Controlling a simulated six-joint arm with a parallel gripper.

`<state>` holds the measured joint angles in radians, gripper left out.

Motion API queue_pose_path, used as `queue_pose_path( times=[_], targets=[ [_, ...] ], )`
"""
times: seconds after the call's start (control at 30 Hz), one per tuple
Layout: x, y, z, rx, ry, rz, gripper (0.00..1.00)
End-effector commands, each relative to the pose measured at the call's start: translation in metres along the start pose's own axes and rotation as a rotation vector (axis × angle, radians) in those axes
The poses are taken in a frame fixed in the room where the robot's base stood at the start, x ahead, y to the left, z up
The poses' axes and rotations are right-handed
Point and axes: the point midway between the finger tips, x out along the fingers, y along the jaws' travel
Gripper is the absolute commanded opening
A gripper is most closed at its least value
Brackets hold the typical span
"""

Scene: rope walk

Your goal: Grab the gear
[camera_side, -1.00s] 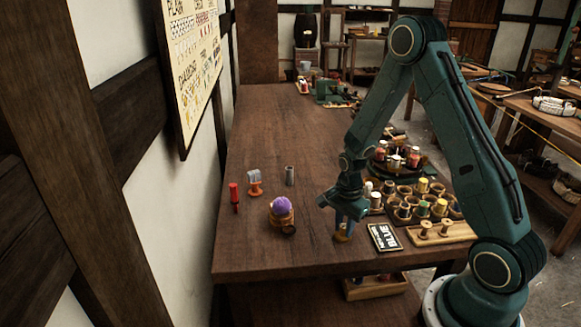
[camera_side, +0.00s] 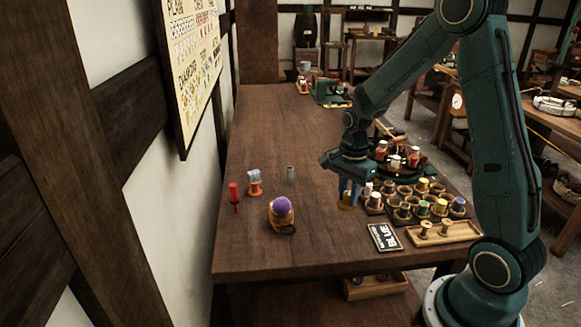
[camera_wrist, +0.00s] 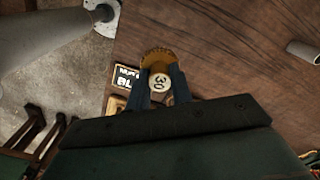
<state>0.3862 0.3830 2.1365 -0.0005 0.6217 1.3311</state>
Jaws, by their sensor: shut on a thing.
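The gear (camera_wrist: 158,58) is a brass-coloured toothed disc with a pale round face marked "30". In the wrist view it sits between the two blue fingers of my gripper (camera_wrist: 161,82). My gripper is shut on it. In the side view the gear (camera_side: 347,206) shows as a small golden piece under the fingertips, held above the table. The fingers hide part of it.
A black sign reading "BLUE" (camera_side: 384,237) and a rack of colourful spools (camera_side: 422,206) are to the right. The table's (camera_side: 300,120) far-left middle is clear.

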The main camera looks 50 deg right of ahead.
Motion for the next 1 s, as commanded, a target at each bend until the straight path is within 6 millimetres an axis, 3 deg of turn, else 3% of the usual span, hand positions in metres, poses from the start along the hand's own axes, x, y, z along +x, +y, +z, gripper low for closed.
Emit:
queue_pose_path(
  times=[0.2,0.43,0.67,1.0],
  targets=[
    [-0.046,-0.001,0.000,0.000,0.002,-0.006,0.00],
    [-0.078,-0.001,0.000,-0.001,0.001,-0.003,0.00],
    [-0.090,0.000,0.000,-0.001,0.001,-0.001,0.00],
    [-0.091,0.000,0.000,-0.001,0.001,0.000,0.00]
  ],
)
